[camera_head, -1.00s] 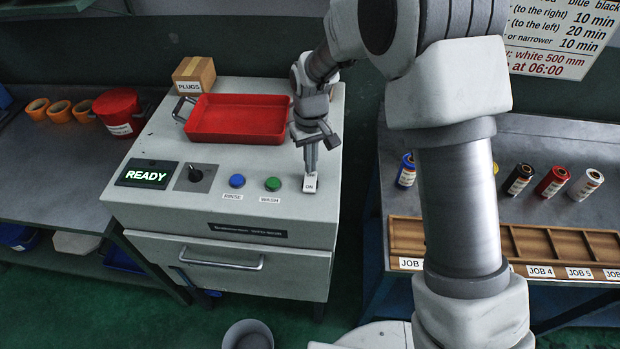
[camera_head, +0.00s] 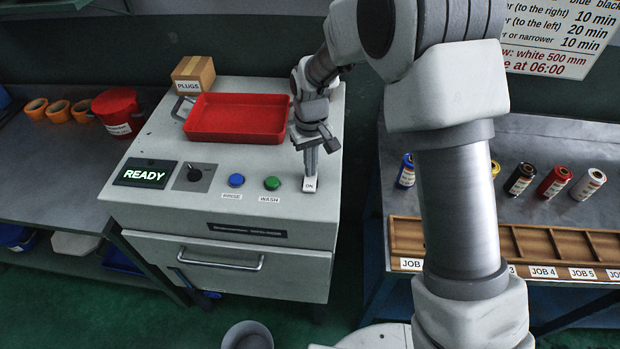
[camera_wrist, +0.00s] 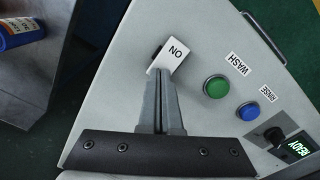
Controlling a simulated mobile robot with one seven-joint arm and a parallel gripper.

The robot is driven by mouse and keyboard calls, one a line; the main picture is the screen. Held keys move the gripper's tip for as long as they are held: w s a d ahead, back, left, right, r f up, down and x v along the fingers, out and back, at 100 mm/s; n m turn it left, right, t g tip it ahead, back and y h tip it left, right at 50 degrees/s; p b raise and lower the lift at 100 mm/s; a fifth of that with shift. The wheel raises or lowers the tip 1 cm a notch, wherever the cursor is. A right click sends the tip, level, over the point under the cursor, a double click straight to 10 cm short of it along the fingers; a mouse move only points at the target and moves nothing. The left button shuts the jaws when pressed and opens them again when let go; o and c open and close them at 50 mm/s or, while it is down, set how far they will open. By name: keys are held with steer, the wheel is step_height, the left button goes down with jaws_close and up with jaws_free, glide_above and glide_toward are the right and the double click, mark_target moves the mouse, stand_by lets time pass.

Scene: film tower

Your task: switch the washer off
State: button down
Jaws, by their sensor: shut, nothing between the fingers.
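The washer (camera_head: 150,215) is a light grey cabinet with a sloped top panel. Its white rocker switch (camera_head: 310,185), marked ON, sits at the right of the panel and also shows in the wrist view (camera_wrist: 170,55). My gripper (camera_head: 310,172) is shut and empty, pointing down with its tips right at the back edge of the switch. In the wrist view the shut fingers (camera_wrist: 163,78) reach the switch's lower edge and hide part of it; I cannot tell whether they touch. The washer's display (camera_head: 146,174) reads READY.
A blue RINSE button (camera_head: 236,180), a green WASH button (camera_head: 272,183) and a black knob (camera_head: 194,174) lie left of the switch. A red tray (camera_head: 237,118) and a PLUGS box (camera_head: 193,74) stand behind. A bench with rollers (camera_head: 522,178) is at the right.

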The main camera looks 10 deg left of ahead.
steer(key=shift+f, duration=0.2)
steer(key=shift+r+p, duration=2.15)
steer(key=shift+r, duration=1.4)
